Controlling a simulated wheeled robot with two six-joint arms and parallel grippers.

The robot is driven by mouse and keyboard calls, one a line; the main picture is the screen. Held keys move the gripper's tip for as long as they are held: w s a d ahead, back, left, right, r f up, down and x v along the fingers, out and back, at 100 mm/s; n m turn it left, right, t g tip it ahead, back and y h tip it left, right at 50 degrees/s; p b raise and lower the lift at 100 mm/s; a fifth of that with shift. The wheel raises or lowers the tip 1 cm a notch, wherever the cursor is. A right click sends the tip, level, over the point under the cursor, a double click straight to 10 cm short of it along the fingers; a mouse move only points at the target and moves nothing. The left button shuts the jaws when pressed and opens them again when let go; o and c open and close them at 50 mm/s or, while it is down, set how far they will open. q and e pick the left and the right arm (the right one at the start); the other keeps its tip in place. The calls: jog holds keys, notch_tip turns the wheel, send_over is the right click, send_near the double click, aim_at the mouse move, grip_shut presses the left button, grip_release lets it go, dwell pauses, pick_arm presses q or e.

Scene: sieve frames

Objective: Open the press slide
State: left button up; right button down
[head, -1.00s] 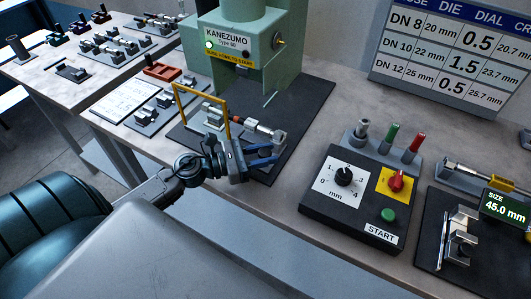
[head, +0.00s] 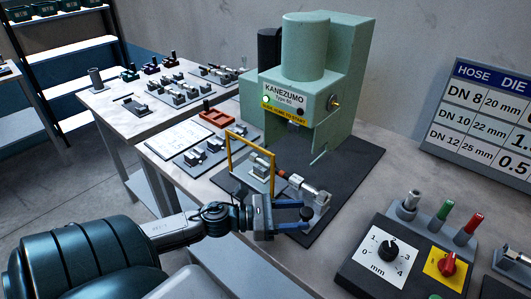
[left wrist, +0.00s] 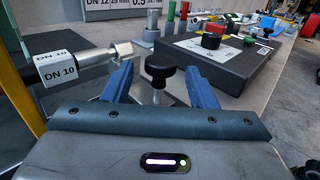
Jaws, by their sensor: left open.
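The green press (head: 305,95) stands at the back of the bench. Its slide (head: 318,197) sticks out in front on the dark base, with a metal end bracket and a black knob (head: 306,214). A hose piece labelled DN 10 (left wrist: 62,68) with a metal fitting lies along the slide, beside a yellow frame (head: 231,158). My left gripper (head: 298,215) is open, with its blue fingers at the knob. In the left wrist view the knob (left wrist: 159,73) stands between the open fingers (left wrist: 158,88); I cannot tell whether they touch it. My right gripper is out of view.
A control box (head: 385,255) with a dial and a red knob stands to the right. A tray of metal parts (head: 200,152), a paper sheet (head: 172,140) and a red holder (head: 216,118) lie left of the press. A die chart (head: 480,120) is at the back right.

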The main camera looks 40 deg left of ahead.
pick_arm(q)
jog(key=shift+p+v, duration=0.35)
jog(key=shift+v, duration=0.8)
jog(key=p+v, duration=0.4)
jog(key=shift+r, duration=0.2)
jog(key=shift+s+a+f+p, duration=0.1)
jog(key=shift+s+a+p, duration=0.35)
jog(key=shift+s, duration=0.1)
jog(key=shift+f, duration=0.1)
